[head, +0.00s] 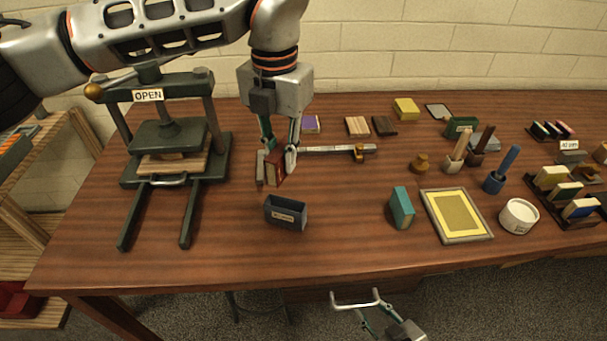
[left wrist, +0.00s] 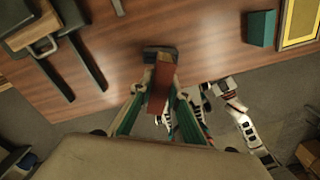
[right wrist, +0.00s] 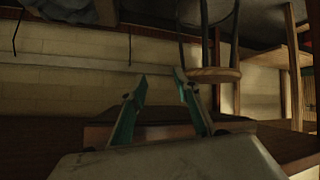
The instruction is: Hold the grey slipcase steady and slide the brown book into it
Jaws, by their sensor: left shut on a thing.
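The brown book (head: 274,172) is held between the fingers of my left gripper (head: 279,152), which is shut on it. In the left wrist view the reddish-brown book (left wrist: 160,88) stands out between the fingertips. The grey slipcase (head: 286,213) stands on the table with a label on its front and its open side up. It is nearer the table's front edge than the book, and apart from it in the head view. In the left wrist view the slipcase (left wrist: 160,51) shows just past the book's end. My right gripper (right wrist: 160,90) is open and empty, below the table's front edge.
A green press (head: 170,135) marked OPEN stands to the left. A metal bar (head: 335,149) lies right of the left gripper. A teal block (head: 402,207), a yellow framed panel (head: 431,229) and a white tub (head: 519,216) stand right of the slipcase. The table around the slipcase is clear.

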